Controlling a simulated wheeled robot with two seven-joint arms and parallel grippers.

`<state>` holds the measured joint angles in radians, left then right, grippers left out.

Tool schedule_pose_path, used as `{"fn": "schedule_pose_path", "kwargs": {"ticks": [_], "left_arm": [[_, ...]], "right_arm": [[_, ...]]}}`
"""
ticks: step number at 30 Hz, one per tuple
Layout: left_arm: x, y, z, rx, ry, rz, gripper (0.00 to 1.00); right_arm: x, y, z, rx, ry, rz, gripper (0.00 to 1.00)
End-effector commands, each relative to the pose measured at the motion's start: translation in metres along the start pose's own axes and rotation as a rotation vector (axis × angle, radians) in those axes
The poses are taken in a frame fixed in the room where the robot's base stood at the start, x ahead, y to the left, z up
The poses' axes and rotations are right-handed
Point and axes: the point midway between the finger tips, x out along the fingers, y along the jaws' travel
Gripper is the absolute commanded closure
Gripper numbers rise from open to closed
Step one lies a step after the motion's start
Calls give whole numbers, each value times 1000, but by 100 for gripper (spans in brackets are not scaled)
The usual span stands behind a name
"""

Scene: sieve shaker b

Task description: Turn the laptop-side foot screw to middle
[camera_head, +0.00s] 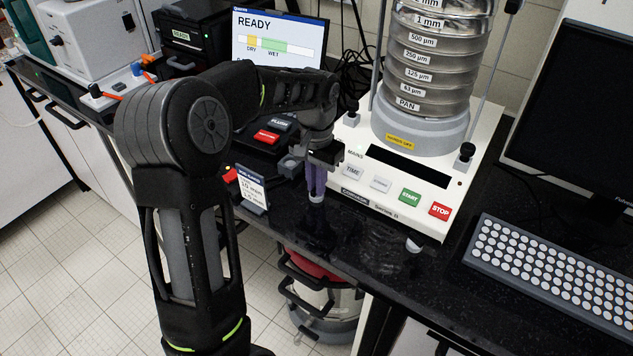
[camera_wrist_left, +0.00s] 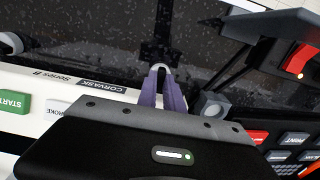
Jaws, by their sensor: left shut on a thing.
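The sieve shaker (camera_head: 455,195) is a white base with a stack of steel sieves, a dark display strip and several buttons. My left gripper (camera_head: 316,185) points down at the base's front left corner, its purple fingers shut on a small pale foot screw (camera_head: 316,199). In the left wrist view the gripper (camera_wrist_left: 161,88) has its tips around the foot screw (camera_wrist_left: 158,68), beside the CORVASK label. The fingers hide most of the screw, so its turn position cannot be told. The other front foot (camera_head: 413,244) is at the right corner. My right gripper is not in view.
A screen (camera_head: 278,40) reading READY stands behind my left arm, with a dark keypad unit (camera_head: 270,132) before it. A small sign (camera_head: 252,194) and a grey block (camera_head: 290,166) sit close to the gripper. A keyboard (camera_head: 550,265) lies right. The counter's front edge is near.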

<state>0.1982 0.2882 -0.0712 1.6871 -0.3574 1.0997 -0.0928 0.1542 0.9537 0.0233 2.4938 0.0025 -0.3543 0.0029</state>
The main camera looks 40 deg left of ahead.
Motion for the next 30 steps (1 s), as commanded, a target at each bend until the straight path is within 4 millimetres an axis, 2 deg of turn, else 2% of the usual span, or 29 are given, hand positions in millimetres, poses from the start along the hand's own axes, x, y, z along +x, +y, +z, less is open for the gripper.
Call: {"fn": "schedule_pose_path", "kwargs": {"ticks": [3,4,7,17,23,30], "left_arm": [[-2,0,-1,-1,5,-1,100],[-2,0,-1,-1,5,-1,88],[-2,0,-1,-2,4,-1,80],[-3,0,-1,-2,3,-1,80],[-25,0,-2,-1,7,-1,80],[-64,0,-2,-1,6,-2,80]], "right_arm": [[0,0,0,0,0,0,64],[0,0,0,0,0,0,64],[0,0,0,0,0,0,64],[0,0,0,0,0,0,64],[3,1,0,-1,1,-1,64],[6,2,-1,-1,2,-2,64]]}}
